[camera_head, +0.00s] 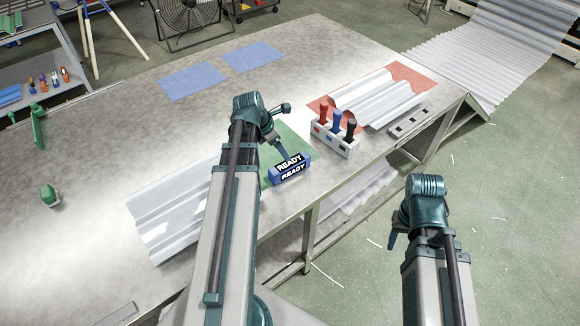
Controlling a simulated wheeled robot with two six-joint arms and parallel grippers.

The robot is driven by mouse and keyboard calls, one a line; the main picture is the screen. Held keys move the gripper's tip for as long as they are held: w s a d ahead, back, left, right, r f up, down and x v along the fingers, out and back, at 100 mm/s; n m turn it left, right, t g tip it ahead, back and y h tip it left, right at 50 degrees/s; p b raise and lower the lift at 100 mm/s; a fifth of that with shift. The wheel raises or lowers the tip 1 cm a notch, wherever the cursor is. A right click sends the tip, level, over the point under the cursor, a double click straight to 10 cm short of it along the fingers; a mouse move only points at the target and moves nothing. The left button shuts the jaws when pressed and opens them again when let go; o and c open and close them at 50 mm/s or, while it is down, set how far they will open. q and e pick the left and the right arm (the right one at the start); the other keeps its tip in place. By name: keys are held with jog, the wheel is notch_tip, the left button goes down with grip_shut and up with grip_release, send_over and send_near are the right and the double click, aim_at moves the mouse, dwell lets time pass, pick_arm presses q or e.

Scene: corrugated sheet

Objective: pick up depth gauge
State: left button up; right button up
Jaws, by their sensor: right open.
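No thing in view is plainly a depth gauge. Candidates are a flat grey bar with dark marks (410,122) at the table's right edge, a green upright piece (38,128) at the far left and a small green-topped piece (49,195) below it. My left arm reaches over the table, and its gripper (281,148) is small and partly covered, close above the blue READY block (290,170); its jaws cannot be made out. My right gripper (393,240) hangs off the table's right side over the floor, open, holding nothing visible.
A white holder (334,144) with red, blue and black handles stands near the right edge. Corrugated sheets lie on the table (182,208) and on a red mat (412,75). Two blue mats (192,81) lie at the back. The table's left middle is mostly clear.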

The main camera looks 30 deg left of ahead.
aim_at(288, 164)
pick_arm(q)
jog(key=shift+n, duration=0.3)
jog(key=b+x, duration=0.8)
jog(key=x, duration=0.1)
jog(key=b+x, duration=0.4)
jog(key=b, duration=0.1)
jog(key=shift+a+f, duration=0.3)
jog(key=shift+f, duration=0.15)
jog(key=shift+r, duration=0.1)
jog(key=shift+c, duration=0.4)
grip_shut()
